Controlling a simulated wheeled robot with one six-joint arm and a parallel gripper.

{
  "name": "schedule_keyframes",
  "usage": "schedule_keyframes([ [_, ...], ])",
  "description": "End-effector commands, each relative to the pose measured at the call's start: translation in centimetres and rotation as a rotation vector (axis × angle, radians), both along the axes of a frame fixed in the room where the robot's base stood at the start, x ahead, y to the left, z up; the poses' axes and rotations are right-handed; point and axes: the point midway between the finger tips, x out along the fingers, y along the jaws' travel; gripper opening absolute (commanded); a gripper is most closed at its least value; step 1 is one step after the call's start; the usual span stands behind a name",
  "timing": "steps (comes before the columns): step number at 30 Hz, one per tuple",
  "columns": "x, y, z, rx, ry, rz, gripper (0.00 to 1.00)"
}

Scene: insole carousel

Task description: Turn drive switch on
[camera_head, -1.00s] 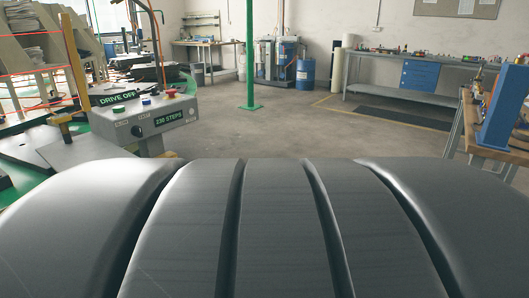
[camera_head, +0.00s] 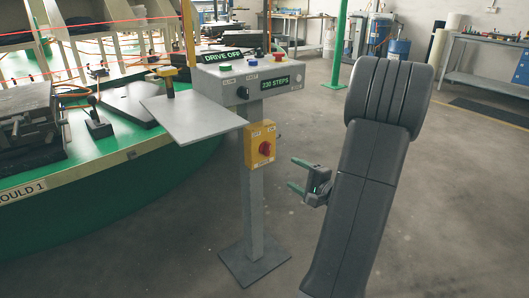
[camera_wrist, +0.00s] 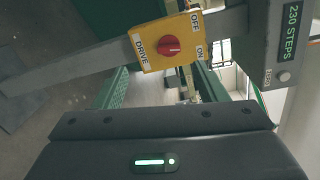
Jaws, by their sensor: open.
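The drive switch is a yellow box (camera_head: 259,146) with a red rotary knob (camera_head: 265,148), mounted on the grey post below the control panel. In the wrist view the yellow box (camera_wrist: 166,42) carries the labels DRIVE, OFF and ON, and its red knob (camera_wrist: 168,46) is in clear sight. The panel's display (camera_head: 219,56) reads DRIVE OFF. My gripper (camera_head: 294,174) is open and empty, to the right of and a little below the switch, pointing toward the post and apart from it.
The control panel (camera_head: 250,79) has several buttons and a 230 STEPS display. A grey shelf plate (camera_head: 193,118) juts left from the post (camera_head: 254,205). The green carousel (camera_head: 110,190) stands at left. Floor to the right of the post is clear.

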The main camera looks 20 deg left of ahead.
Motion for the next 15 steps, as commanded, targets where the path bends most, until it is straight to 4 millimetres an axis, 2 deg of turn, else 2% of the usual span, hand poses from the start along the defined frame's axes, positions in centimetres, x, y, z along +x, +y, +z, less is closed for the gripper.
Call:
schedule_keyframes([
  [3,1.9,-1.0,-0.4,0.037,-0.033,-0.045,0.65],
  [7,2.7,-0.9,-0.3,0.048,-0.046,-0.057,0.65],
  [11,3.7,0.4,-0.3,0.048,-0.047,-0.055,0.65],
  [15,5.3,2.7,-0.4,0.047,-0.047,-0.053,0.65],
])
